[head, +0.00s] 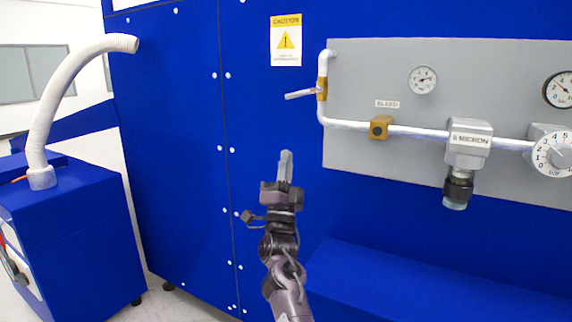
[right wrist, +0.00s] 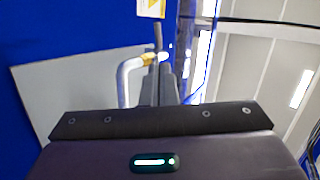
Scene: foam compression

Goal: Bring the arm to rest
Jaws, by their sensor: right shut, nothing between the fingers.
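My right gripper (head: 286,167) is raised in front of the blue machine panel, near the middle of the head view. Its fingers point up and are shut with nothing between them. In the right wrist view the closed fingers (right wrist: 158,86) point toward the white pipe. The gripper is below and left of the valve lever (head: 301,94); in the head view it appears apart from the lever. My left gripper is not in view.
A grey panel (head: 365,62) carries a white pipe (head: 420,131), a brass fitting (head: 380,127), gauges (head: 423,80) and a filter (head: 468,150). A blue ledge (head: 400,285) juts out at lower right. A blue unit (head: 75,235) with a white hose (head: 62,85) stands left.

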